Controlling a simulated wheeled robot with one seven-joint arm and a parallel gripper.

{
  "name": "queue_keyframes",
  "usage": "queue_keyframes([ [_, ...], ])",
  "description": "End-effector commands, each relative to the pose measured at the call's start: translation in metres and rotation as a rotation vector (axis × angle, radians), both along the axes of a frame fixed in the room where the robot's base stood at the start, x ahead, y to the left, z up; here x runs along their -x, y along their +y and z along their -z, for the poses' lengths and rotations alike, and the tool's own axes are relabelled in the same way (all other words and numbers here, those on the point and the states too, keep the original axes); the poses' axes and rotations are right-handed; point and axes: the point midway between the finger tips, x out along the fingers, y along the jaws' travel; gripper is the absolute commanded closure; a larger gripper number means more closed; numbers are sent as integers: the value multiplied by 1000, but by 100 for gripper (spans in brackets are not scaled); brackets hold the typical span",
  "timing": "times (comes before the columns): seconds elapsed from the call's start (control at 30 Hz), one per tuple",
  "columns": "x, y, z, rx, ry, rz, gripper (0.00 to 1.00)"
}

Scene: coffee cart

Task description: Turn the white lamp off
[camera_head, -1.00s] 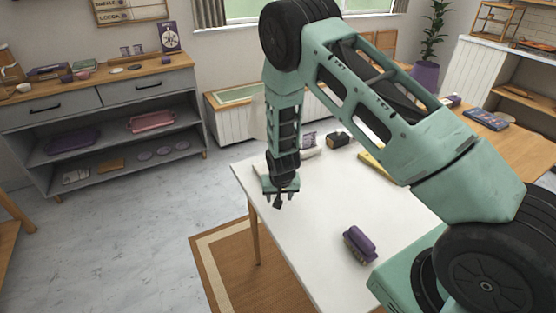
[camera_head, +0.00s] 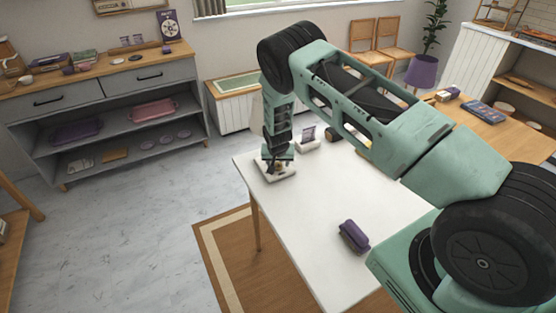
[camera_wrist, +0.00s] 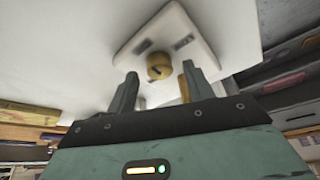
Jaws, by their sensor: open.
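The white lamp's base (camera_head: 285,176) stands near the far left corner of the white table (camera_head: 310,215). In the wrist view the base (camera_wrist: 163,30) is a white plate with a round brass knob (camera_wrist: 159,66) and two small grey marks. My gripper (camera_head: 277,160) is over the base, pointing down. In the wrist view my gripper (camera_wrist: 159,72) is open, with one finger on each side of the knob in the picture. I cannot tell whether either finger touches it. My arm hides much of the lamp in the head view.
A white holder with a packet (camera_head: 307,143) stands right of the lamp on the table. A purple object (camera_head: 353,236) lies nearer the front edge. The middle of the table is clear. A grey shelf unit (camera_head: 105,120) stands at the left.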

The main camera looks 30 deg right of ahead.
Motion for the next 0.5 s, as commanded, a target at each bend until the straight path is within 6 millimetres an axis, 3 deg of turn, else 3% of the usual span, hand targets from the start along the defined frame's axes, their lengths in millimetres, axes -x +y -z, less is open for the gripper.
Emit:
queue_keyframes([
  [0.5, -6, -4, 11, -1, 1, 1, 48],
])
